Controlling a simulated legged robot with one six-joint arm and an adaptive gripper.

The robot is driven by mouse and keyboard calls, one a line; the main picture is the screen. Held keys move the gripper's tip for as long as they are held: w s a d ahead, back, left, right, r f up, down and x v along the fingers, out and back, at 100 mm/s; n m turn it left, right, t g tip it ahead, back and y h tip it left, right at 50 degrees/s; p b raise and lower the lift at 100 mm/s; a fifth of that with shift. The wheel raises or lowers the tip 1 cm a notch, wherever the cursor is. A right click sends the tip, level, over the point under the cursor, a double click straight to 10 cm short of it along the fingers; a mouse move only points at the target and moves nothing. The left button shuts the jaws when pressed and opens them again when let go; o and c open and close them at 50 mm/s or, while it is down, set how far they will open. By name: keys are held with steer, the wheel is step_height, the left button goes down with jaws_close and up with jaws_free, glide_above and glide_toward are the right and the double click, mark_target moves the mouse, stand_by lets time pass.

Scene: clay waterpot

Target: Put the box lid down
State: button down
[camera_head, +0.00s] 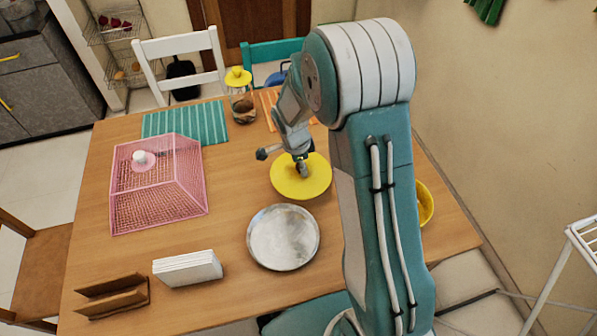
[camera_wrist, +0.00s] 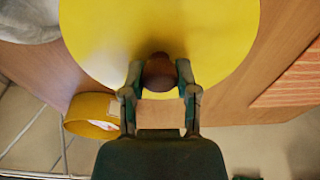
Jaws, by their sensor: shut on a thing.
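The lid (camera_head: 288,186) is a round yellow disc with a brown knob (camera_wrist: 160,72) at its middle. My gripper (camera_head: 301,163) comes down on it from above. In the wrist view its two fingers are shut on the knob, one on each side. The lid lies about level over the wooden table (camera_head: 225,235), just behind the metal tray. I cannot tell whether it touches the table. The body of a box that fits this lid is not clearly seen.
A round metal tray (camera_head: 283,238) is in front of the lid. A yellow bowl (camera_head: 425,205) stands at the right, partly behind my arm. A pink mesh cover (camera_head: 160,190) is at left, a jar with a yellow top (camera_head: 240,98) behind. White napkins (camera_head: 187,268) and a brown holder (camera_head: 112,297) stand front left.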

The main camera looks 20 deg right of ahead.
mark_target(298, 172)
steer(key=w+f, duration=0.2)
steer(key=shift+w+a+f, duration=0.1)
steer(key=shift+a+f, duration=0.05)
steer(key=shift+f, duration=1.65)
steer(key=shift+c, duration=1.8)
jaws_free()
